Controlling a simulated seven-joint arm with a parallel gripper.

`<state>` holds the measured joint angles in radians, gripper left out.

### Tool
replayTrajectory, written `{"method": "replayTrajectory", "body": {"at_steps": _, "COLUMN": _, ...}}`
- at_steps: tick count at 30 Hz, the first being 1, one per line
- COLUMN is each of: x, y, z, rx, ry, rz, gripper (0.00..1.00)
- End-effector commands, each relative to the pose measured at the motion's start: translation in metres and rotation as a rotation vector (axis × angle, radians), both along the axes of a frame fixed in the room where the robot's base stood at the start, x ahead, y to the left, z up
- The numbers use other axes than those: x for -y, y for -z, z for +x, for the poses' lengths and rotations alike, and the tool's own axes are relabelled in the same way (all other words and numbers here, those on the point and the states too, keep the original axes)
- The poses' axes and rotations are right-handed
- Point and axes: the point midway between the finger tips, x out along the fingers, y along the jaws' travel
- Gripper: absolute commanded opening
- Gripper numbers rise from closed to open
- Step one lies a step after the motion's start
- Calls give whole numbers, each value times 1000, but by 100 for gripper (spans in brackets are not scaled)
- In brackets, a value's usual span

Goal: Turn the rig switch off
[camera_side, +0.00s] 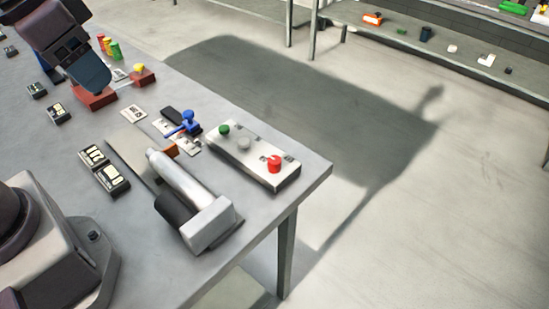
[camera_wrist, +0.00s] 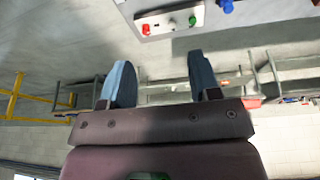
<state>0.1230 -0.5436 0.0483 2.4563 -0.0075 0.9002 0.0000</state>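No part in view is clearly readable as the rig switch. The box also shows in the wrist view (camera_wrist: 172,24). My gripper (camera_wrist: 159,62) is open and empty, with its two blue-grey fingers apart. In the side view my gripper (camera_side: 88,76) is at the upper left, away from the box.
A silver cylinder with a square end block (camera_side: 208,222) lies in front of the box. Small black-and-white modules (camera_side: 104,170) sit to its left. A red block with a yellow button (camera_side: 142,76) and coloured pegs (camera_side: 108,46) are near my gripper. A shelf (camera_side: 440,60) stands behind.

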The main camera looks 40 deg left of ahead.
Motion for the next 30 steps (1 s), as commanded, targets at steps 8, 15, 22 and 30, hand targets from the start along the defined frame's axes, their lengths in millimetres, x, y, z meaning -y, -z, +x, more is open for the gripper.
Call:
{"method": "replayTrajectory", "body": {"at_steps": 8, "x": 33, "y": 42, "z": 70, "rx": -259, "ry": -122, "rz": -80, "gripper": 57}}
{"method": "replayTrajectory", "body": {"at_steps": 15, "x": 61, "y": 97, "z": 135, "rx": -397, "ry": -445, "rz": -71, "gripper": 57}}
{"method": "replayTrajectory", "body": {"at_steps": 22, "x": 85, "y": 154, "z": 190, "rx": -402, "ry": -822, "rz": -28, "gripper": 57}}
{"method": "replayTrajectory", "body": {"at_steps": 30, "x": 103, "y": 165, "z": 244, "rx": -305, "ry": -1266, "rz": -137, "gripper": 57}}
